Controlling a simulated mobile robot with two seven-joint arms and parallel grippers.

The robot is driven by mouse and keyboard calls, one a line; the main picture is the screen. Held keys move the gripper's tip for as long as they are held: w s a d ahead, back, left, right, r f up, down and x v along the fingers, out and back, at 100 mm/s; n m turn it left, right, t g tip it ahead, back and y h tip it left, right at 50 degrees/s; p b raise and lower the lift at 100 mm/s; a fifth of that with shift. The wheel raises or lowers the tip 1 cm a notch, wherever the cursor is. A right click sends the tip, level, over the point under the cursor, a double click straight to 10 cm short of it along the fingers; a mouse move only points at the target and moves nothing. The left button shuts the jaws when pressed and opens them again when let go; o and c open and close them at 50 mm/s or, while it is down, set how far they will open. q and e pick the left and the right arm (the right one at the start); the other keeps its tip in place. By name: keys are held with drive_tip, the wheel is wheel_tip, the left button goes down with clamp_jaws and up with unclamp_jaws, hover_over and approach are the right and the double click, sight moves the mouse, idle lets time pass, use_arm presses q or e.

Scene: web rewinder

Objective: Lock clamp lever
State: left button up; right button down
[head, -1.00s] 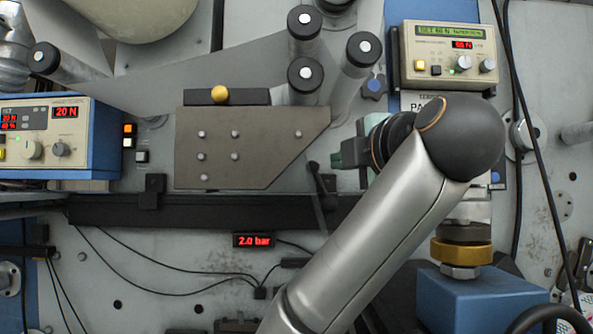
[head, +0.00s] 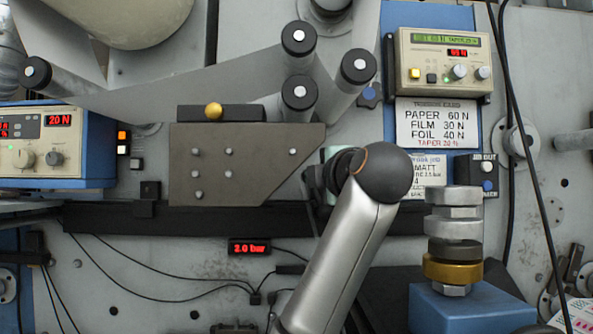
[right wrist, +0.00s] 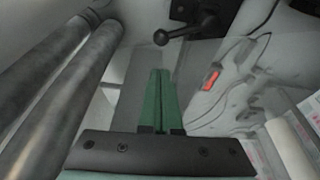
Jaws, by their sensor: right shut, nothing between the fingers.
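The black clamp lever (right wrist: 187,30) with its round ball knob shows at the top of the right wrist view, on a dark mount. My right gripper (right wrist: 160,73) has its green fingers together and empty, pointing toward the lever. The lever is beyond the fingertips and apart from them in that picture. In the head view my right arm reaches up from the bottom to the right end of the brown plate (head: 240,165). Its wrist covers most of the gripper there, and I cannot make out the lever clearly. My left gripper is in neither current view.
Several black-capped rollers (head: 299,92) stand above the plate. A dark rail (head: 110,217) runs below it. A tension controller (head: 445,62) and a paper/film/foil card (head: 435,122) are at upper right. A brass-ringed fitting (head: 452,268) on a blue block stands at lower right. Loose cables hang below the rail.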

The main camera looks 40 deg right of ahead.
sight(316, 194)
drive_tip(key=p+x, duration=0.3)
drive_tip(key=x, duration=0.7)
drive_tip(key=shift+w+d, duration=0.1)
drive_tip(key=shift+d, duration=0.1)
